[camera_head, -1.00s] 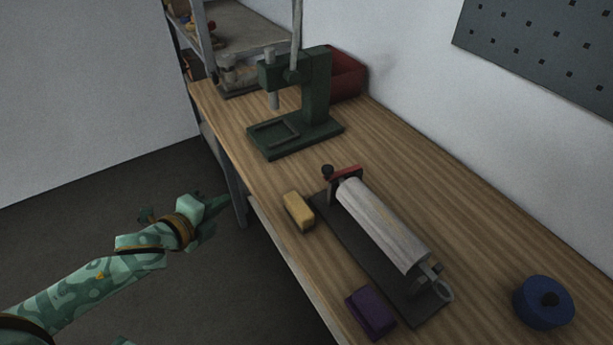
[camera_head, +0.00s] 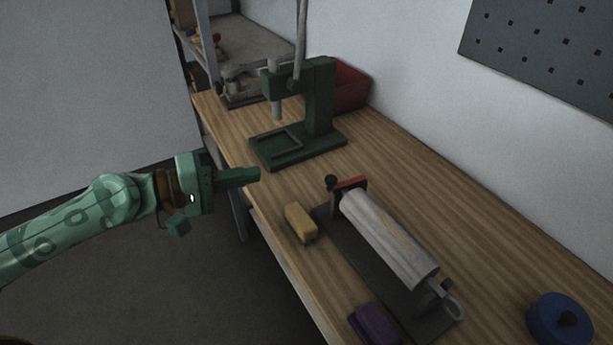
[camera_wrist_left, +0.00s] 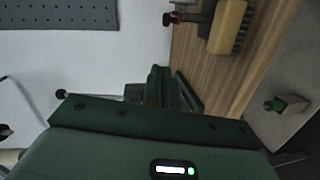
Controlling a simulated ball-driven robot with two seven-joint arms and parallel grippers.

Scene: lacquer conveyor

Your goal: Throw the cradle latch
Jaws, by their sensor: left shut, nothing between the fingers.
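The cradle is a dark base plate (camera_head: 372,262) on the bench, carrying a long pale grey cylinder (camera_head: 390,238). At its far end are a red bar (camera_head: 349,184) and a black ball knob (camera_head: 331,181); I cannot tell for sure which part is the latch. A metal ring (camera_head: 452,307) shows at the near end. In the left wrist view the black knob (camera_wrist_left: 169,19) is at the top. My left gripper (camera_head: 254,174) is shut and empty above the bench's left edge, left of the knob and apart from it. My right gripper is out of view.
A yellow brush (camera_head: 300,222) lies left of the cradle, with a purple block (camera_head: 374,324) nearer. A green press (camera_head: 318,110) and a red bin (camera_head: 350,87) stand behind. A blue round object (camera_head: 560,319) is at right. Bare bench (camera_head: 440,200) lies right of the cradle.

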